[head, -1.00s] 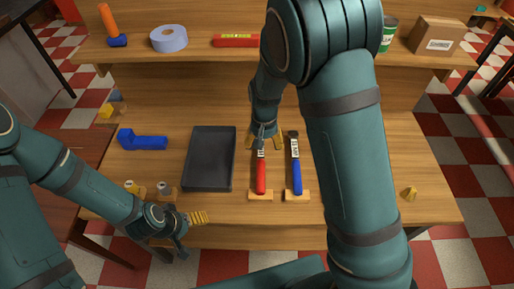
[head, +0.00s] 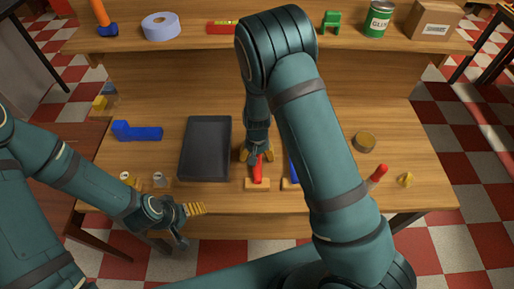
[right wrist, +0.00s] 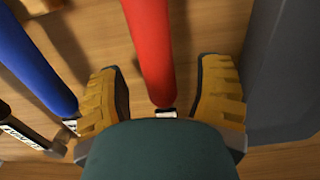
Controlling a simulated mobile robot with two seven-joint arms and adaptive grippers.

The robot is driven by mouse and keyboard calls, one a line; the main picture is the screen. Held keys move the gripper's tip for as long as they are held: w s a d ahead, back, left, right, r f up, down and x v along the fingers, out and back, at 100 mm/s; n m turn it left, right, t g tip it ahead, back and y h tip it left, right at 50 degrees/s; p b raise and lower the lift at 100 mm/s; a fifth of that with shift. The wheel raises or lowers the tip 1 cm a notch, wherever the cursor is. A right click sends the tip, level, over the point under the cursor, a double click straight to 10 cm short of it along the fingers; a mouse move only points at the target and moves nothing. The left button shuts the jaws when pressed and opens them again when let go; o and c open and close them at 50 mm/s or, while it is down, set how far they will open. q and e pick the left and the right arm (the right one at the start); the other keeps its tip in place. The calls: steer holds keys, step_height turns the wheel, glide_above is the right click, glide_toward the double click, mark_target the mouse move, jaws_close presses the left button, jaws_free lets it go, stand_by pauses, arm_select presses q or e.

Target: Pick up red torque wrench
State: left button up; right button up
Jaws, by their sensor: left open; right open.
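The red torque wrench (head: 258,171) lies on the workbench with its handle end on a small wooden rest (head: 257,184). My right gripper (head: 257,156) is open over it. In the right wrist view the red handle (right wrist: 150,45) passes between the two open yellow fingers (right wrist: 163,88), with a gap on each side. The wrench's head is hidden by my gripper. A blue wrench (head: 294,172) lies beside it, mostly hidden by my right arm, and also shows in the right wrist view (right wrist: 32,68). My left gripper (head: 195,209) is open and empty near the front edge.
A dark tray (head: 184,160) is close left of the red wrench and shows at the right wrist view's right (right wrist: 290,75). A blue part (head: 137,131) lies further left. A round tin (head: 364,142) and a red-handled item (head: 378,175) are right. A raised shelf (head: 200,42) runs behind.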

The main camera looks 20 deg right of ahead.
steer(key=shift+f, duration=0.55)
jaws_close()
